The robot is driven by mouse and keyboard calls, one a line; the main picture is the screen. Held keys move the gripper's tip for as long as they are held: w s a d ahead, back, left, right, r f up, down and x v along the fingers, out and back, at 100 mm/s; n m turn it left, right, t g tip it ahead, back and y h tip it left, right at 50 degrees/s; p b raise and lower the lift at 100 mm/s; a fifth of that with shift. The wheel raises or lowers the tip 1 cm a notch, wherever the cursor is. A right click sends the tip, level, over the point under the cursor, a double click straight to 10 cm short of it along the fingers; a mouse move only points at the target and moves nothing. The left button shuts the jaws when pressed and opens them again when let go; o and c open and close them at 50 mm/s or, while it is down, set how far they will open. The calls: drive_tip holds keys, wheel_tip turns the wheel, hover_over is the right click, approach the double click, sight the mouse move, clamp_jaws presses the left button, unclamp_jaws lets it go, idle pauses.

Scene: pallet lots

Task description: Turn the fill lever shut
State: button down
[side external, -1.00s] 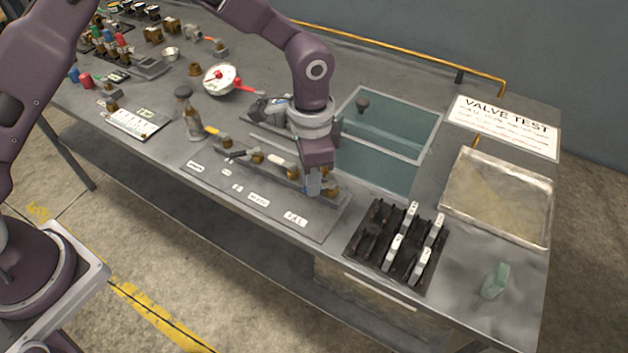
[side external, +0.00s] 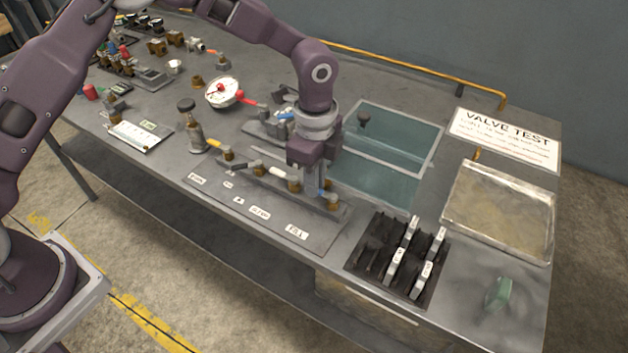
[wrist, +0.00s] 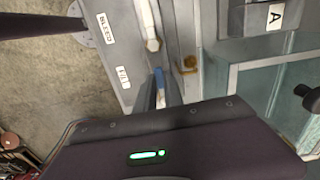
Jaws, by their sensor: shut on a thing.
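The fill lever, with a blue grip (side external: 322,192), sits at the right end of the valve row, by the label that reads FILL (side external: 297,232). My gripper (side external: 320,187) points down and is shut on the lever. In the wrist view the blue grip (wrist: 160,77) shows between my dark fingers (wrist: 161,97). The FILL label (wrist: 122,77) lies to its left there. My gripper hides part of the lever, so its exact angle is hard to tell.
A white-handled lever (side external: 272,170) is close on the left in the same row. A glass-topped tank (side external: 430,150) lies behind. A black rack (side external: 350,262) with white tags stands front right, a metal tray (side external: 548,215) beyond it. A gauge (side external: 222,93) stands back left.

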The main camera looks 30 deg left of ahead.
drive_tip(key=shift+w+m, duration=0.1)
drive_tip(key=shift+m, duration=0.2)
drive_tip(key=c, duration=1.5)
unclamp_jaws()
drive_tip(key=shift+o, duration=0.2)
